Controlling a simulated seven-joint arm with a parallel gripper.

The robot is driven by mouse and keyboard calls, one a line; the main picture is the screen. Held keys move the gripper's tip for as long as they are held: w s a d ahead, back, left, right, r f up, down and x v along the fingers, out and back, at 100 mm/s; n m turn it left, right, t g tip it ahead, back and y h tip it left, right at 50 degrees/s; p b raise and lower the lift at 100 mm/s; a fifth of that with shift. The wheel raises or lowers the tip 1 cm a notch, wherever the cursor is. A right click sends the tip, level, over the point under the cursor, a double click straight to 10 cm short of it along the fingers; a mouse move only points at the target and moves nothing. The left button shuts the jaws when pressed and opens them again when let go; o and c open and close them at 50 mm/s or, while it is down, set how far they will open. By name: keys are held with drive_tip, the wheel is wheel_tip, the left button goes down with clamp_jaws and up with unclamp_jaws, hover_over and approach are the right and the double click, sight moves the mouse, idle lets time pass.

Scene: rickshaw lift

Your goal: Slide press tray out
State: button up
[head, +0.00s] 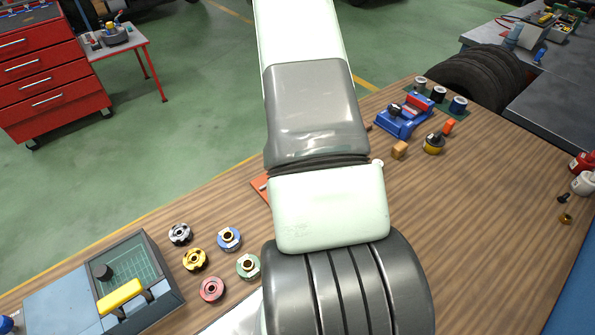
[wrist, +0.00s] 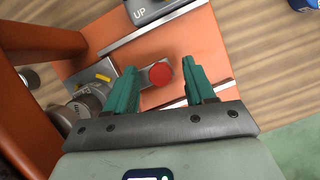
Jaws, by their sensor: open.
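In the wrist view, the orange press base (wrist: 205,45) lies below my gripper, with pale metal rails (wrist: 140,28) on it. A round red knob (wrist: 160,74) sits at the end of a grey metal piece (wrist: 122,78), which may be the press tray. My gripper (wrist: 159,68) is open, with its teal fingers on either side of the red knob. I cannot tell whether they touch it. A dark block marked UP (wrist: 150,10) is at the top edge. In the head view my arm hides the gripper and most of the press; only an orange corner (head: 260,185) shows.
Orange uprights (wrist: 40,40) and a round metal part (wrist: 85,108) stand left in the wrist view. In the head view, coloured rings (head: 195,260) and a case (head: 130,275) lie left. A blue vise (head: 405,118) stands at the back. The right tabletop (head: 480,210) is mostly clear.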

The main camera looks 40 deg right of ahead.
drive_tip(key=shift+s+f, duration=0.1)
drive_tip(key=shift+f, duration=0.05)
drive_tip(key=shift+c, duration=0.4)
clamp_jaws()
drive_tip(key=shift+a, duration=0.1)
drive_tip(key=a, duration=1.4)
drive_tip(key=shift+c, duration=0.6)
unclamp_jaws()
drive_tip(key=shift+o, duration=1)
